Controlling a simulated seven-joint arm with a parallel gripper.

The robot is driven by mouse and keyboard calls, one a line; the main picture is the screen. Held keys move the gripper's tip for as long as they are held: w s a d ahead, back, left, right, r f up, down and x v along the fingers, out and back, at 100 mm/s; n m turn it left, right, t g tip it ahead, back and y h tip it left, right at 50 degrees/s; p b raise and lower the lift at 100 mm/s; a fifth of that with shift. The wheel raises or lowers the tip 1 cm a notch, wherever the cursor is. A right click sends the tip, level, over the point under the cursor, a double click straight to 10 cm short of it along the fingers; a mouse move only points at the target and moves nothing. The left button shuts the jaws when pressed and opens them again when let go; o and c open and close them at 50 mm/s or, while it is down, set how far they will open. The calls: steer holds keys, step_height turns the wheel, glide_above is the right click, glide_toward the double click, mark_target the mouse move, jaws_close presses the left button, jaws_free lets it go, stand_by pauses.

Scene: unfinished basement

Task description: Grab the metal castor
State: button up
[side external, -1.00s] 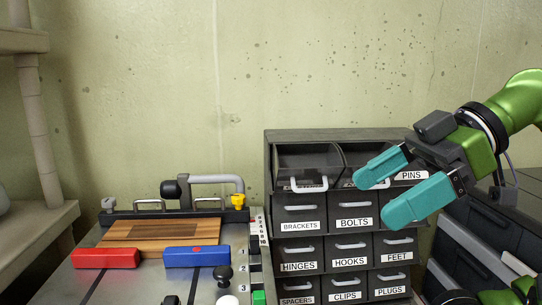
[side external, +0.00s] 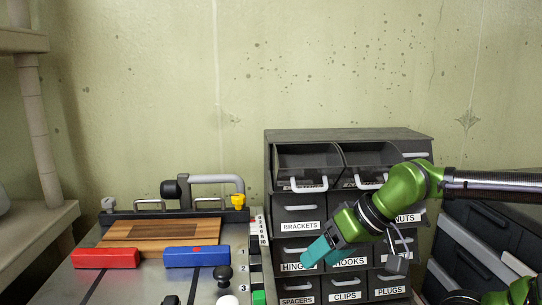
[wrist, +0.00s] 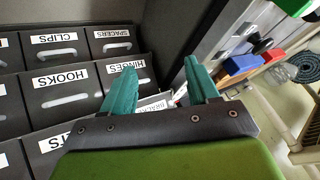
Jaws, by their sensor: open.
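I cannot make out a metal castor in either view. My gripper (side external: 312,258) is open and empty, with teal fingers. In the side view it is in front of the drawer cabinet (side external: 380,136), over the HINGES and HOOKS drawers, pointing down and left. The insides of the drawers are mostly hidden.
The top-left drawer (side external: 308,160) and top-middle drawer (side external: 368,157) look pulled open. Left of the cabinet is a metal bench with a wooden board (side external: 160,233), a red block (side external: 105,258), a blue block (side external: 196,257) and a clamp handle (side external: 215,179). Air above the bench is clear.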

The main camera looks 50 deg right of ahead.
step_height(320, 180, up, 15)
steer(key=w+a+g, duration=0.1)
steer(key=w+a, duration=0.1)
steer(key=w+a+r+g, duration=0.1)
steer(key=w+a, duration=0.1)
steer(key=w+a+r+m+g, duration=0.1)
steer(key=w+a, duration=0.1)
steer(key=shift+w+a+r+g, duration=0.15)
steer(key=shift+g, duration=0.15)
steer(key=m+g+h, duration=0.2)
steer(key=m+g, duration=0.2)
glide_toward(170, 300)
step_height(170, 300, down, 10)
steer(key=shift+r, duration=0.1)
jaws_close()
